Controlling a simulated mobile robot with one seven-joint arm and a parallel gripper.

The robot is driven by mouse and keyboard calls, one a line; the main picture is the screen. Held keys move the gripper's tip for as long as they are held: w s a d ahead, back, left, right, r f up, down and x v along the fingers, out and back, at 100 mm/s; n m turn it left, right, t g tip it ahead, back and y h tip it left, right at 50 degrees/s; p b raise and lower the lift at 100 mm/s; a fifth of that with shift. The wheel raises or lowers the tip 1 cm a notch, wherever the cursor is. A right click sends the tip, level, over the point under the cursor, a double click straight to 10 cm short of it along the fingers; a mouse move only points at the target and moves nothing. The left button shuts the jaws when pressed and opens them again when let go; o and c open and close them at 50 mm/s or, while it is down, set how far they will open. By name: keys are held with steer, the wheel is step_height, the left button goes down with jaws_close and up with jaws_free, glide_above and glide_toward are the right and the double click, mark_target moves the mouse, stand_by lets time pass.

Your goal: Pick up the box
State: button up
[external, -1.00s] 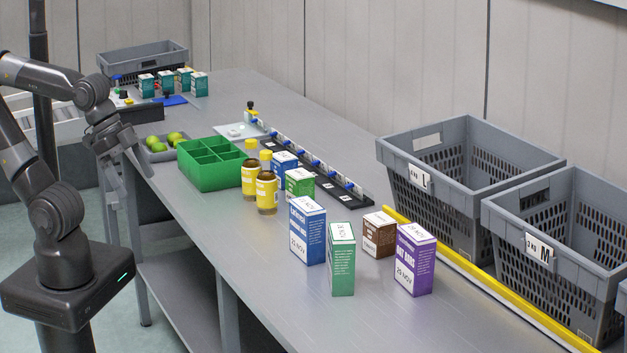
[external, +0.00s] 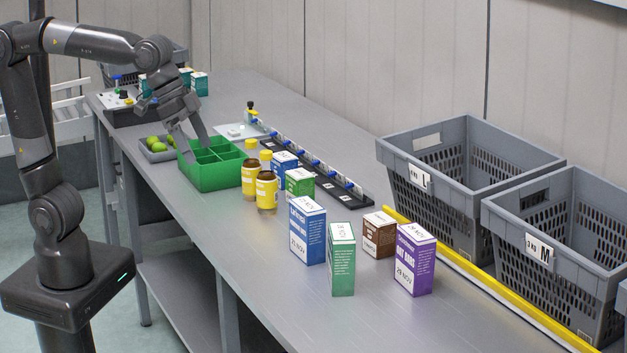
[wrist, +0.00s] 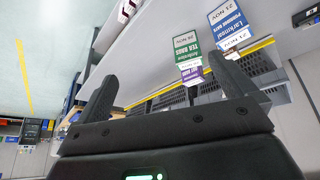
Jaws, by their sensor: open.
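Several cartons stand upright on the grey bench. At the front are a tall blue box (external: 307,232), a green box (external: 341,260), a brown box (external: 379,236) and a purple box (external: 414,262). A smaller green box (external: 300,184) and a small blue box (external: 284,165) stand behind. The pictures do not single out one box. My gripper (external: 198,152) is open and empty, fingers pointing down at the green divided bin, apart from the front boxes. In the wrist view my gripper (wrist: 163,85) shows both fingers spread, with the green box (wrist: 187,45) and blue box (wrist: 229,24) beyond.
The green bin (external: 207,181) and yellow-labelled bottles (external: 266,192) stand between my gripper and the front boxes. A black rail (external: 340,194) lies behind. Grey crates (external: 465,150) stand along the right, past a yellow edge (external: 480,277). The front bench strip is clear.

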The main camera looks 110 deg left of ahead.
steer(key=w+a+r+n, duration=0.1)
steer(key=w+a+r, duration=0.15)
steer(key=w, duration=0.75)
steer(key=n+g+y, duration=0.2)
steer(key=n, duration=0.3)
glide_above(412, 232)
steer(key=s+d, duration=0.2)
steer(key=d, duration=0.1)
step_height(412, 232, down, 15)
steer(key=x, duration=0.6)
steer(key=shift+a, duration=0.4)
steer(key=shift+y, duration=0.3)
steer(key=shift+x, duration=2.75)
steer(key=shift+c, duration=0.2)
steer(key=c, duration=1)
